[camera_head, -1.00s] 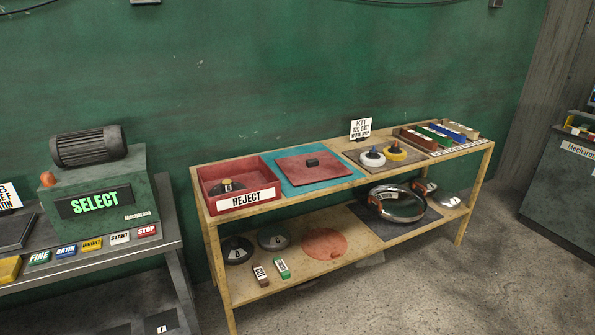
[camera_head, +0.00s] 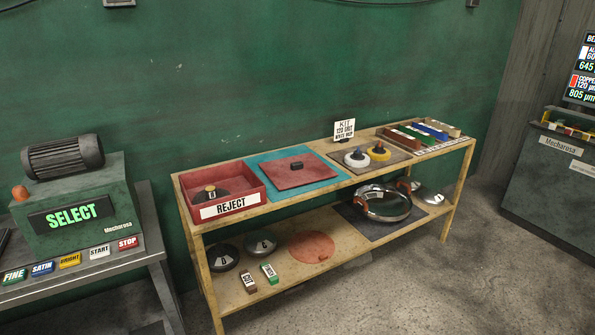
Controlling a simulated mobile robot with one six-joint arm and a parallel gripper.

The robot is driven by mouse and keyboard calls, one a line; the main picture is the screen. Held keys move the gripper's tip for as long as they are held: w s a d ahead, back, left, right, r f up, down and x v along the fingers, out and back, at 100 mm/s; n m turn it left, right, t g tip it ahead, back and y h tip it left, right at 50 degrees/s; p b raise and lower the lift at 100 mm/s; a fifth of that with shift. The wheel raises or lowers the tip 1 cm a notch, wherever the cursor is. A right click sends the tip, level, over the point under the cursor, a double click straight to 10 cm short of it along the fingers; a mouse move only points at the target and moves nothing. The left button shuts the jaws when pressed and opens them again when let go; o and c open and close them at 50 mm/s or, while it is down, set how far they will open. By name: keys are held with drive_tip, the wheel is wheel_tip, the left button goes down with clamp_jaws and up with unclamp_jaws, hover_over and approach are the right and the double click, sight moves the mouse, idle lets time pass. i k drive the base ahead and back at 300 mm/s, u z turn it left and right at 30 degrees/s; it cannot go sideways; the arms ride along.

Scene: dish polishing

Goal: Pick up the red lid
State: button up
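The red lid (camera_head: 312,177) is a flat, square red plate with a small dark block handle (camera_head: 297,165) on top. It lies on a teal mat (camera_head: 262,160) on the upper shelf of a wooden rack, just right of the red REJECT bin (camera_head: 231,208). The lid looks flat and nothing covers it. My gripper is not in view.
The REJECT bin holds a dark piece with a knob. The lower shelf holds dark discs, a flat red round (camera_head: 312,246) and a metal pan (camera_head: 385,205). Open floor lies in front.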

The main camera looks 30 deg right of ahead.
sight(290, 172)
drive_tip(key=i, duration=0.9)
drive_tip(key=u, duration=0.05)
